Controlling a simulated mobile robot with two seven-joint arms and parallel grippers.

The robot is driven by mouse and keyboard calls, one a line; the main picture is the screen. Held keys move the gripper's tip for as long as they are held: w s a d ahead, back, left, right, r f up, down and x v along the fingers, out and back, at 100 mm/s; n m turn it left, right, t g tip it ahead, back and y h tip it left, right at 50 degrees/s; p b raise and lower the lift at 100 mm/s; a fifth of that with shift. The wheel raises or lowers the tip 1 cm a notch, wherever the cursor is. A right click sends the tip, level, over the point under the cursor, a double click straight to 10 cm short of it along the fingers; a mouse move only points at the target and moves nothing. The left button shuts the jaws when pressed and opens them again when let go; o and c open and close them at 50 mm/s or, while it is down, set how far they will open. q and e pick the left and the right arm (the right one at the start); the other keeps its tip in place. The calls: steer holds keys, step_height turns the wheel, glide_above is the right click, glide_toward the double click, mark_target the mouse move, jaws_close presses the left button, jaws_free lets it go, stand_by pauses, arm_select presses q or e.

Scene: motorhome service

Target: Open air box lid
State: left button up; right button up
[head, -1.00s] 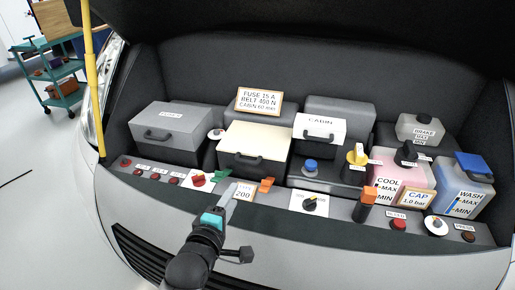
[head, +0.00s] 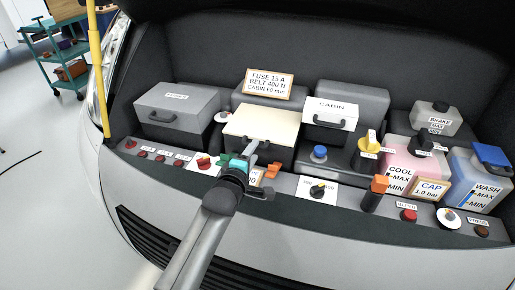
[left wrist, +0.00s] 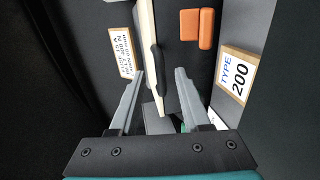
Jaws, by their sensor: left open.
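The air box appears to be the dark box with a cream lid (head: 262,121) in the middle of the bay; its lid looks shut. My left gripper (head: 253,148) is in front of that box and covers its front handle in the head view. In the left wrist view the cream lid (left wrist: 146,30) is seen edge-on, with the dark handle (left wrist: 156,72) on its front. My left fingers (left wrist: 159,76) are open, one on each side of the handle's end and lid edge; I cannot tell whether they touch. My right gripper is not in view.
A grey fuse box (head: 177,108) stands left and a white-lidded cabin box (head: 331,114) right. Orange clips (head: 273,171) sit on the front ledge by a TYPE 200 card (left wrist: 235,79). A yellow prop rod (head: 97,70) stands at the left; coolant and wash tanks are right.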

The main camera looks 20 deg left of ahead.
arm_select(q)
steer(key=shift+b+x, duration=0.45)
steer(key=shift+x, duration=1.75)
steer(key=c, duration=0.7)
steer(key=shift+f, duration=0.1)
jaws_close()
